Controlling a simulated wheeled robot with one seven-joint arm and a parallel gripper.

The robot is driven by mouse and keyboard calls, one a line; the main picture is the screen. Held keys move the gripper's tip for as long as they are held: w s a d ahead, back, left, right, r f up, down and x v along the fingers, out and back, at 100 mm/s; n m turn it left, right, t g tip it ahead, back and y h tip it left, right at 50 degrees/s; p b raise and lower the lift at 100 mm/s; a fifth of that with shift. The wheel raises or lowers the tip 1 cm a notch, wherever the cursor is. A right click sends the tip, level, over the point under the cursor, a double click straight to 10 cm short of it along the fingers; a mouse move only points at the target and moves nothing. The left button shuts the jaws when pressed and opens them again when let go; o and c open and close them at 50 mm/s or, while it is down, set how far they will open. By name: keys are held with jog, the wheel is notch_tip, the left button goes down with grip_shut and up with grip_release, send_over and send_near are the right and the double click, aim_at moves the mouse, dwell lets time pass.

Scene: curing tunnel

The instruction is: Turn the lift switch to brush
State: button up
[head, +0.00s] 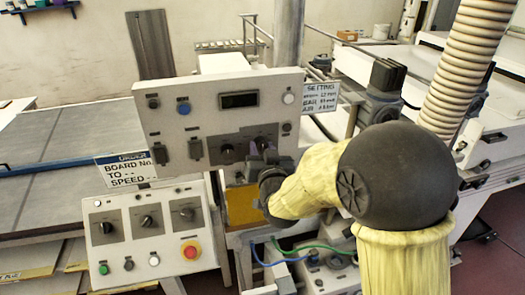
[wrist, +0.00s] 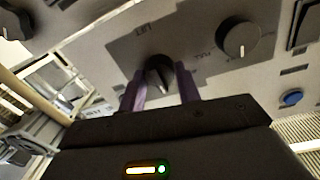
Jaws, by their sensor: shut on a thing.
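The lift switch (wrist: 158,66) is a small black rotary knob on a dark plate lettered LIFT, in the middle of the wrist view. My gripper (wrist: 161,82) has its two purple fingers on either side of this knob and is shut on it. In the head view my gripper (head: 264,152) reaches the lower right of the upright grey control panel (head: 205,88), and its fingers cover most of the knob. I cannot read the brush marking or tell which position the knob points to.
A second black knob (wrist: 240,37) sits beside the switch on the same plate. A blue button (head: 183,108) and a dark display (head: 238,100) are higher on the panel. Below left is a sloped box with several knobs and a red stop button (head: 190,250). Green and blue cables run below my gripper.

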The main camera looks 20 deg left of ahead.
jog(key=shift+f, duration=0.15)
jog(key=n+b, duration=0.1)
jog(key=b, duration=0.1)
jog(key=shift+f+n+b, duration=0.1)
jog(key=shift+n+b, duration=0.3)
jog(key=n+b, duration=0.3)
jog(key=shift+y+b, duration=0.3)
jog(key=shift+b, duration=0.1)
jog(key=n+b, duration=0.3)
jog(key=n, duration=0.1)
jog(key=shift+n, duration=0.3)
jog(key=shift+n+b, duration=0.55)
jog(key=shift+n, duration=0.25)
jog(key=o, duration=1)
jog(key=shift+s, duration=0.1)
